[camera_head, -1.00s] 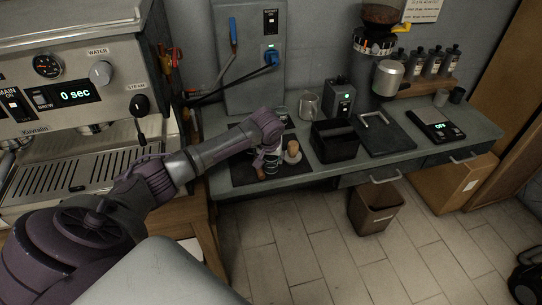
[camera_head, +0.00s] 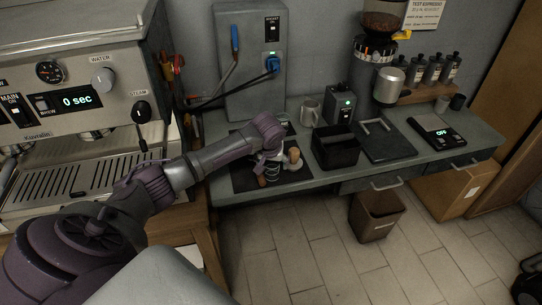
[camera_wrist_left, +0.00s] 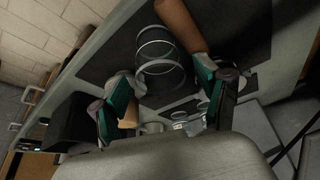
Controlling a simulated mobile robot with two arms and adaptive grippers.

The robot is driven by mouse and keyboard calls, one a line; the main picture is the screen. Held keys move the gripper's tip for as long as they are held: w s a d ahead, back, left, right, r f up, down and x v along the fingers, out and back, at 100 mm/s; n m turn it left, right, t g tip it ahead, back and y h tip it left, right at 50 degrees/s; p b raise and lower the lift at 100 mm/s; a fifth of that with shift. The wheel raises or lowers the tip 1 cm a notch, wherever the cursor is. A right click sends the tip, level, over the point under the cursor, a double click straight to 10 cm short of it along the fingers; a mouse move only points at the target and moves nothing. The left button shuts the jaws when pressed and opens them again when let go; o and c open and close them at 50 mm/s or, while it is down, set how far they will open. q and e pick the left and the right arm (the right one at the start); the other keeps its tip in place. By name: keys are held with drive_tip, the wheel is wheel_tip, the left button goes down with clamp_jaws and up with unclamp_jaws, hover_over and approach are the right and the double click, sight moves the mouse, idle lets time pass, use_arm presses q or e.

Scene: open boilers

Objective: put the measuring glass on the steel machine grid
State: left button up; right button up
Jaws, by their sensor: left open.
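A clear, ringed cylinder, which looks like the measuring glass (camera_head: 271,171), is on the dark mat on the counter, partly hidden by my left gripper (camera_head: 268,157). In the left wrist view the glass (camera_wrist_left: 160,62) shows just beyond the gap between the fingers of my left gripper (camera_wrist_left: 163,86), which are spread and empty. I cannot tell whether either finger touches it. The steel machine grid (camera_head: 72,182) is the slotted drip tray of the espresso machine at the left. My right gripper is not in view.
A wooden-handled tool (camera_wrist_left: 127,114) stands close beside the glass, and a wooden handle (camera_wrist_left: 183,24) lies on its other side. A black knock box (camera_head: 335,148) is to the right. A mug (camera_head: 310,112) and a grinder stand behind.

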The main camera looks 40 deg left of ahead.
use_arm(q)
drive_tip(key=v, duration=1.1)
